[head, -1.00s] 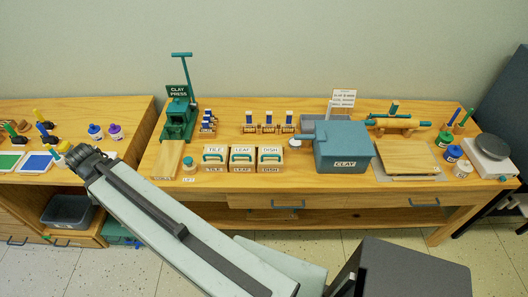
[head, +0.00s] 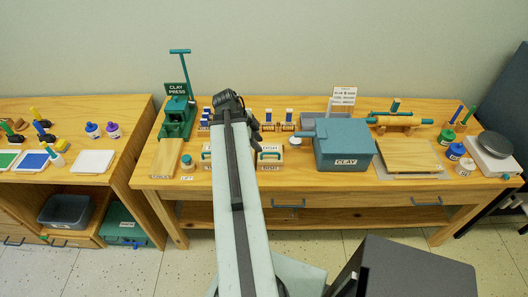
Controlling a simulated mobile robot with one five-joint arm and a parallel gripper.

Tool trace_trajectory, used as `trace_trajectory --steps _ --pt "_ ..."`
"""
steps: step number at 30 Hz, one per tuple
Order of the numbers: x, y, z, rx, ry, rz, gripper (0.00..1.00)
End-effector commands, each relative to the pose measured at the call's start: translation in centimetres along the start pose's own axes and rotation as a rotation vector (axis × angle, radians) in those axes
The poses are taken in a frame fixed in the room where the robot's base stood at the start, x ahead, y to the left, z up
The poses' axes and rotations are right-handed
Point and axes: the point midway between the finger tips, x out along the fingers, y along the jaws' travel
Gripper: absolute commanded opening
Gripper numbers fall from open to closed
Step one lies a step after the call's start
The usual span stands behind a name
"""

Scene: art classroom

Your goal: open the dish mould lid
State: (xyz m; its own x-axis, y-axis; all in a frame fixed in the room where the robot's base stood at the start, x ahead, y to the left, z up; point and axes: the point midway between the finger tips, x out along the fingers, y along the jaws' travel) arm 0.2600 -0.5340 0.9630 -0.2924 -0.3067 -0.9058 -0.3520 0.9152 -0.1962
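The dish mould (head: 272,162) is a pale wooden box with a teal handle on top, at the right end of the mould row on the wooden bench. Its lid looks shut. My arm hides the leaf mould and perhaps the dish mould's left edge. The tile mould (head: 206,159) shows partly to the left of my arm. My gripper end (head: 230,104) is dark and small in the picture, beyond the moulds and up-left of the dish mould in the view. Its fingers cannot be made out, and I see nothing held.
Small stamps in wooden racks (head: 281,127) stand behind the moulds. A board (head: 408,156) lies farther right.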

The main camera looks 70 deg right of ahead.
Motion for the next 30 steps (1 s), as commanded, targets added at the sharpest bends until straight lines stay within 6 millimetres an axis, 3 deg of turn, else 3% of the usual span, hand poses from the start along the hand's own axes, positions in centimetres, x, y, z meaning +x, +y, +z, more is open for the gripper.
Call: trace_trajectory --steps 1,3,9,17,21,30 --pt "1.6 0.1 0.3 0.001 0.000 0.001 0.33" --pt "3.0 0.2 0.3 0.002 0.000 0.001 0.33" --pt "6.0 0.1 0.2 0.001 0.000 0.000 0.33" --pt "5.9 0.0 0.0 0.000 0.000 0.000 0.33" --pt "5.9 0.0 0.0 0.000 0.000 0.000 0.00" --pt "5.9 0.0 0.0 0.001 0.000 -0.001 0.00"
